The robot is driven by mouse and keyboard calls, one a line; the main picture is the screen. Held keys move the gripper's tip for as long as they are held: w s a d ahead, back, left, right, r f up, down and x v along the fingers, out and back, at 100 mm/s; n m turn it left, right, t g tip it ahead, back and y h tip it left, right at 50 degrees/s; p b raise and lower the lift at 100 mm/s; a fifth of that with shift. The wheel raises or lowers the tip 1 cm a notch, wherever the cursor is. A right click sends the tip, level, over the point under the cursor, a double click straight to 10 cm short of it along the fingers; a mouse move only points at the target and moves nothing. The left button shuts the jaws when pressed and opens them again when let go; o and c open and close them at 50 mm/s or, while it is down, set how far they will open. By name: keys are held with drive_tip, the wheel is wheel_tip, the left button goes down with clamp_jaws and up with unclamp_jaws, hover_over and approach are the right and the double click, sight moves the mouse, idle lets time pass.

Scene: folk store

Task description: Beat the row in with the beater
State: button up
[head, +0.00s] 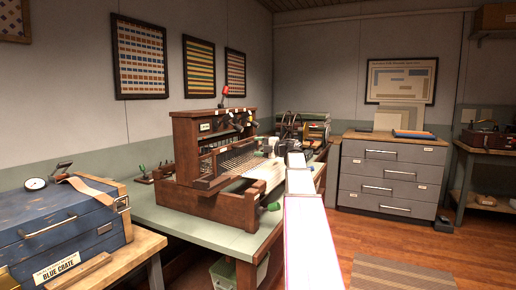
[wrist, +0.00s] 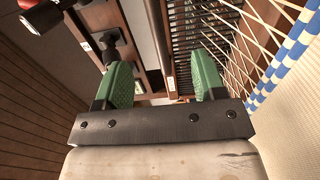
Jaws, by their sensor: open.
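A dark wooden table loom (head: 222,195) stands on the green-topped bench in the head view. In the wrist view my gripper (wrist: 163,80) has its two green fingers apart. A wooden upright (wrist: 158,40) shows beyond the gap between them; I cannot tell if it is between the fingers or behind them. Next to it is a dark comb-like reed (wrist: 192,35), seemingly part of the beater. Pale warp threads (wrist: 240,55) run from it to blue-and-white checked cloth (wrist: 285,55) at the right. In the head view my arm hides part of the bench, and the gripper is hard to make out.
A blue crate (head: 65,225) sits on a wooden table at the left. A grey drawer cabinet (head: 388,178) stands at the back right. A red-tipped lamp (head: 225,90) rises above the loom. The floor (head: 430,255) at the right is open, with a striped rug.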

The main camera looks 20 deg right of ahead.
drive_tip(key=v, duration=0.7)
drive_tip(key=shift+s+d, duration=0.25)
idle(0.3)
idle(1.2)
